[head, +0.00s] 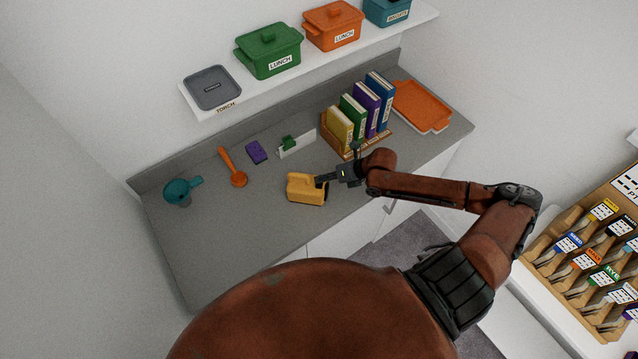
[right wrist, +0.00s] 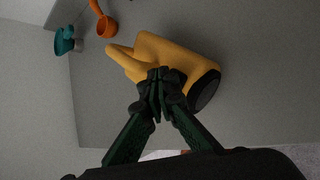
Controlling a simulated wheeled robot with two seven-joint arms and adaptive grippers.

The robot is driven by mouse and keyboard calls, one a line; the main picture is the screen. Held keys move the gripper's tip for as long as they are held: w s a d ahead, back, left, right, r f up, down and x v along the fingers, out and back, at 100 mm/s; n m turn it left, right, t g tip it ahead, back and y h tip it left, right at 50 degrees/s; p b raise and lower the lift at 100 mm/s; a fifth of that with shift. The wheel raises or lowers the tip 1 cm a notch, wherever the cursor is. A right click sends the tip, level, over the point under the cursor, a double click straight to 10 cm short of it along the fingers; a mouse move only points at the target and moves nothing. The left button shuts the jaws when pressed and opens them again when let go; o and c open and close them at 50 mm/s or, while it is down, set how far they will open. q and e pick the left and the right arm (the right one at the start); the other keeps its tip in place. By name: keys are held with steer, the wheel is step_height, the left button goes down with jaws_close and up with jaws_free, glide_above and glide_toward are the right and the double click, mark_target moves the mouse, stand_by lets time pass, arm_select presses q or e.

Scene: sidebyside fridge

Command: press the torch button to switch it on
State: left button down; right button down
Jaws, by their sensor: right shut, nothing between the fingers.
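The yellow torch (head: 304,190) lies on the grey counter, near the front edge in the head view. It also shows in the right wrist view (right wrist: 155,55), with its dark round end (right wrist: 204,90) toward the right. My right gripper (head: 322,181) is shut and empty, its fingertips at the torch's near side. In the right wrist view the closed fingertips (right wrist: 160,75) overlap the torch body; I cannot tell whether they touch it. The torch button is not visible, perhaps hidden by the fingers. My left gripper is not in view.
On the counter (head: 240,240) are a teal item (head: 180,190), an orange scoop (head: 236,175), a purple block (head: 256,152), a holder with a green piece (head: 295,144), several books (head: 352,118) and an orange tray (head: 421,106). A shelf above holds a grey tray (head: 212,87) and lidded boxes.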

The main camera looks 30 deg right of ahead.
mark_target(321, 184)
steer(key=shift+f, duration=0.1)
steer(key=shift+f+b, duration=0.4)
steer(key=shift+b, duration=0.05)
steer(key=shift+r, duration=0.1)
steer(key=shift+r+p, duration=0.35)
steer(key=shift+r, duration=0.1)
stand_by(0.4)
steer(key=shift+r+p, duration=2.25)
steer(key=shift+r, duration=0.75)
